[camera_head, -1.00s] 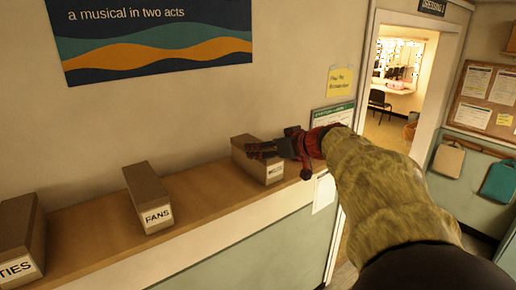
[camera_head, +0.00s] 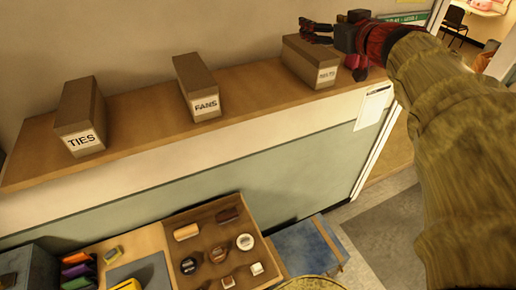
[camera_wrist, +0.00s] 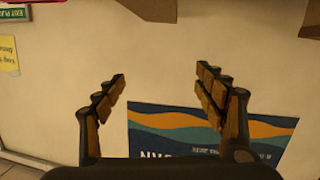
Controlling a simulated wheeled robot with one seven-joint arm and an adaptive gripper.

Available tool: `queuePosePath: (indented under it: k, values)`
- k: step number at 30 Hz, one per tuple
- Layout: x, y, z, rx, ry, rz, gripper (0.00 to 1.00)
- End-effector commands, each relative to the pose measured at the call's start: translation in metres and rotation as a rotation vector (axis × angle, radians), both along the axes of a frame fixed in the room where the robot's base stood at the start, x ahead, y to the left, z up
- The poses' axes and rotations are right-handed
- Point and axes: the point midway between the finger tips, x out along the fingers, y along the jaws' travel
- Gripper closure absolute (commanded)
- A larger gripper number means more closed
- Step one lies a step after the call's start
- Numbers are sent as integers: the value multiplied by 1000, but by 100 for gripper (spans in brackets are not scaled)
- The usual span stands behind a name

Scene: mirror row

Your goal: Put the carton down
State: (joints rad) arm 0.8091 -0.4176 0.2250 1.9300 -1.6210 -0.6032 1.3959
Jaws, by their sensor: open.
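Three brown lidded cartons stand upright on the wooden shelf (camera_head: 140,128). The one at the right end (camera_head: 311,64) has a white label too small to read surely. The others are labelled FANS (camera_head: 196,87) and TIES (camera_head: 81,115). My gripper (camera_head: 308,31) is open and empty, just above and behind the top of the right-end carton. In the wrist view both fingers (camera_wrist: 161,84) are spread wide with only wall and poster between them. A brown box-like surface (camera_wrist: 150,9), probably that carton, shows at the top edge there, beyond the fingertips.
Below the shelf, an open tray (camera_head: 177,222) holds several small items, beside a yellow object (camera_head: 127,285) and coloured folders (camera_head: 77,270). A blue stool (camera_head: 306,250) stands to its right. Free shelf room lies between the cartons.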

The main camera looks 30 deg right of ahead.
Motion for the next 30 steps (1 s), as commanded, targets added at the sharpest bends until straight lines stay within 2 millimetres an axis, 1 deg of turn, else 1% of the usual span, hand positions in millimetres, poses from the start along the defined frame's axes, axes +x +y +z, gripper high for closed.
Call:
queuePosePath:
  k: [1, 3, 4, 6, 8, 11, 12, 14, 15, 17, 18, 20, 21, 24, 27, 30]
  values:
    - [3, 13, 9, -21, -37, -30, 29]
    - [0, 22, 15, -38, -70, -94, 29]
    - [-2, 26, 14, -42, -76, -121, 29]
    - [-10, 35, 8, -39, -70, -184, 29]
    - [-19, 43, -4, -28, -42, -232, 29]
    - [-38, 62, -37, 3, 46, -289, 29]
    - [-47, 73, -55, 21, 96, -300, 29]
    - [-61, 91, -84, 47, 182, -305, 29]
    - [-72, 105, -105, 65, 246, -297, 29]
    - [-91, 130, -138, 93, 353, -271, 29]
    - [-104, 149, -159, 110, 428, -242, 29]
    - [-125, 177, -189, 132, 534, -189, 29]
    - [-139, 195, -206, 144, 599, -149, 29]
    - [-171, 235, -240, 167, 736, -46, 29]
    - [-196, 263, -260, 181, 829, 39, 29]
    - [-210, 279, -270, 187, 880, 93, 29]
